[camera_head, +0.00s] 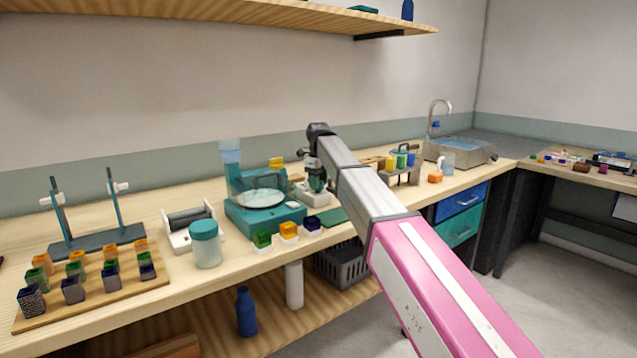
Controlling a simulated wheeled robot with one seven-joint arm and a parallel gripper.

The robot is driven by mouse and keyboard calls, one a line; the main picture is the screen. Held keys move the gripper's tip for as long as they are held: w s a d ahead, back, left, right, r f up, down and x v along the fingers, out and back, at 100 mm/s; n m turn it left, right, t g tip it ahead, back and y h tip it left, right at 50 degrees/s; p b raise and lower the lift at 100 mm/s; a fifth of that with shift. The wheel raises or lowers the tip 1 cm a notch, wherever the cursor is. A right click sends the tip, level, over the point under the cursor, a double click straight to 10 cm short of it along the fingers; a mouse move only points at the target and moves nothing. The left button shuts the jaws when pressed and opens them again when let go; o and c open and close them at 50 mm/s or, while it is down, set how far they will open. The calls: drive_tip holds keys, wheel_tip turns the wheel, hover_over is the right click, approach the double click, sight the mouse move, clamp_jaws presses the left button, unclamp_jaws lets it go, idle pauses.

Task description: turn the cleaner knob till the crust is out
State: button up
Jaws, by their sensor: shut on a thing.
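My arm reaches from the lower right over the bench, and its wrist bends down at the far end. My gripper (316,184) points down and is shut at a small white device (318,200), which looks like the cleaner, beside the teal machine. The part between the fingers is small and mostly hidden; it appears to be the cleaner knob. I cannot make out the crust or how far the knob is turned.
The teal machine (262,218) with a round pale plate stands left of the gripper. Tube rack (402,172) and sink (458,150) are right.

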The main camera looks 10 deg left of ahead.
drive_tip(key=shift+m, duration=0.4)
drive_tip(key=o, duration=0.9)
drive_tip(key=shift+r, duration=0.1)
wheel_tip(320, 180, up, 11)
drive_tip(key=shift+f, duration=0.2)
